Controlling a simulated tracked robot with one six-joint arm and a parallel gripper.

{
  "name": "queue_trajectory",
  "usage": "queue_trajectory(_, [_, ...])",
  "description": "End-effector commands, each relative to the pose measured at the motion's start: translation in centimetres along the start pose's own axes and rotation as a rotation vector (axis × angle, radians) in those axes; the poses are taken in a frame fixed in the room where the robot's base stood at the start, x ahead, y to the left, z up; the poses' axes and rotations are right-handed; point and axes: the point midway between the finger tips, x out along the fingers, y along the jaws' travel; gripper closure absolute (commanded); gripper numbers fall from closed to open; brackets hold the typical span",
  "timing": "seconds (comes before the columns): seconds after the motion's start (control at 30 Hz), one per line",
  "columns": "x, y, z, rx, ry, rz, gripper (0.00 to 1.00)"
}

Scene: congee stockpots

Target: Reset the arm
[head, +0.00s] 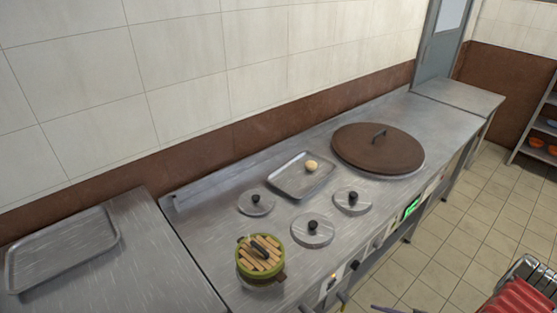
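My gripper cannot be made out in the head view, so its opening and whatever it may hold do not show. The steel stove counter (215,225) runs along the tiled wall. On it stand a green round steamer with a slatted lid (260,257), several small round steel lids with black knobs, one of them at the front (312,232), and a large brown round lid (378,150) with a handle. A steel tray (290,188) behind the small lids holds a pale round bun (311,165).
An empty steel tray (62,250) lies on the left counter (150,265). A bare steel table (458,95) stands at the far right end. A shelf (545,130) with orange bowls is at the right edge.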

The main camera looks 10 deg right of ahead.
Motion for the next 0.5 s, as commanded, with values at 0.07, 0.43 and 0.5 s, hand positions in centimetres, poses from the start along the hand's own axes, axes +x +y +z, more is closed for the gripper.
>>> queue_trajectory(0.07, [0.0,-0.3,1.0,0.007,0.0,0.057,0.53])
queue_trajectory(0.43, [-0.1,-1.7,5.2,0.011,0.017,0.302,0.53])
queue_trajectory(0.5, [-0.1,-2.0,6.0,0.007,0.022,0.343,0.53])
